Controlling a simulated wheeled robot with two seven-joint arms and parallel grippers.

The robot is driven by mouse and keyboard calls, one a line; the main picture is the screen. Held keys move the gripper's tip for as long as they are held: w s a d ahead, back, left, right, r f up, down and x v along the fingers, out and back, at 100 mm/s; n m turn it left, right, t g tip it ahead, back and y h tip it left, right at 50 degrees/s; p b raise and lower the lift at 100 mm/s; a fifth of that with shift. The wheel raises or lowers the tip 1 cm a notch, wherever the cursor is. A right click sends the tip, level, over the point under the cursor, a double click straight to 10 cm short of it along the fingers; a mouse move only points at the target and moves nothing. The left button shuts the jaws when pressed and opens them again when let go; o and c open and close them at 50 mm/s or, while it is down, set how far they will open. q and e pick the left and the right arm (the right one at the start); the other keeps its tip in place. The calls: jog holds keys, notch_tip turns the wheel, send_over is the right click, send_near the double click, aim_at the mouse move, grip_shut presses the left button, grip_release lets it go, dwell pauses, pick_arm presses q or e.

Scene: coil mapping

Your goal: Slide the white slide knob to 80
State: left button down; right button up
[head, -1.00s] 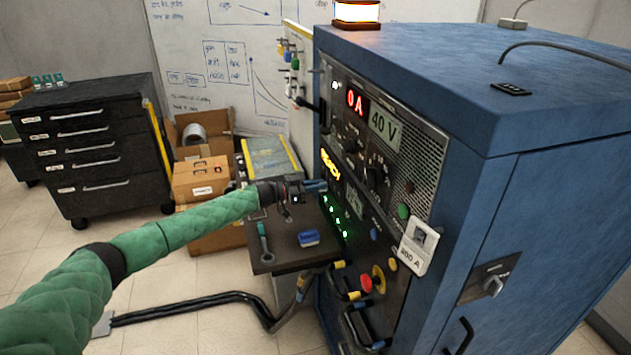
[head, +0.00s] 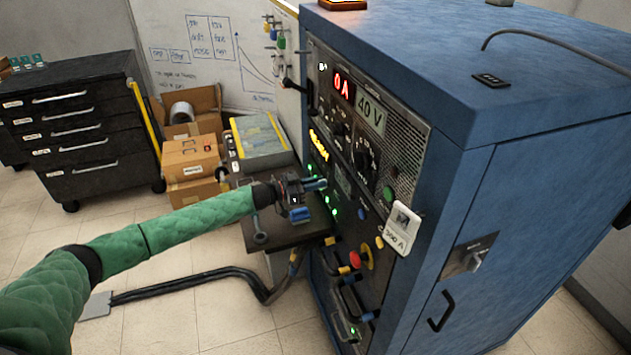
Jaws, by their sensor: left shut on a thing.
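The blue power cabinet (head: 520,85) fills the right side, with its dark control panel (head: 395,150) facing left. The panel has a red "0 A" display (head: 343,87) and a "40 V" display (head: 370,115). My left gripper (head: 317,185) reaches in from the left, with its fingertips at the panel's left part, beside a row of green lights (head: 334,205). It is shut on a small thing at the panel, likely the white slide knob. The knob and its scale are hidden or too small to make out. My right gripper is not in view.
A dark side table (head: 270,240) with a blue item (head: 300,214) lies under my left gripper. Cardboard boxes (head: 190,160) and a black drawer cabinet (head: 70,130) stand behind left.

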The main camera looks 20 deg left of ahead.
pick_arm(q)
jog(key=c, duration=1.4)
grip_release()
jog(key=shift+s+d, duration=0.15)
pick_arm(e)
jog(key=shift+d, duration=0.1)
